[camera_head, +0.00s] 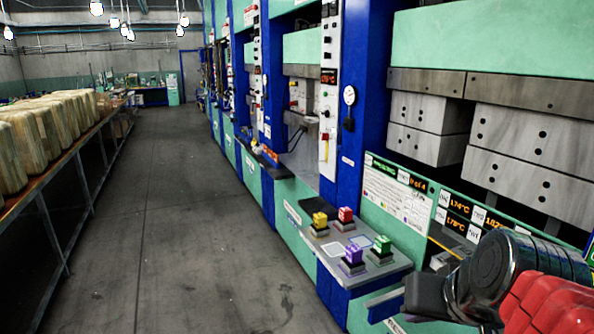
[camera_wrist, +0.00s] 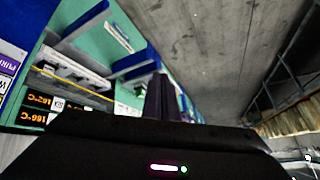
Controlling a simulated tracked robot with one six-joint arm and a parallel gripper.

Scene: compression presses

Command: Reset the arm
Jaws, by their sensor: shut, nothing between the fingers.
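My arm (camera_head: 490,268) is folded in at the lower right of the head view, with dark round joints beside a red ridged part. It is in front of the press panel and hides part of it. In the wrist view my gripper (camera_wrist: 160,90) shows as dark fingers together in the middle, with nothing held between them. The wrist picture is turned over, with display text upside down. The fingers point along the row of presses and touch nothing that I can see.
Presses with blue frames stand along the right. A shelf (camera_head: 338,272) carries yellow, red, purple and green buttons. Temperature displays (camera_head: 458,208) sit beside my arm. A long table (camera_head: 62,150) with pale blocks (camera_head: 50,125) runs along the left. The grey floor (camera_head: 180,230) between is clear.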

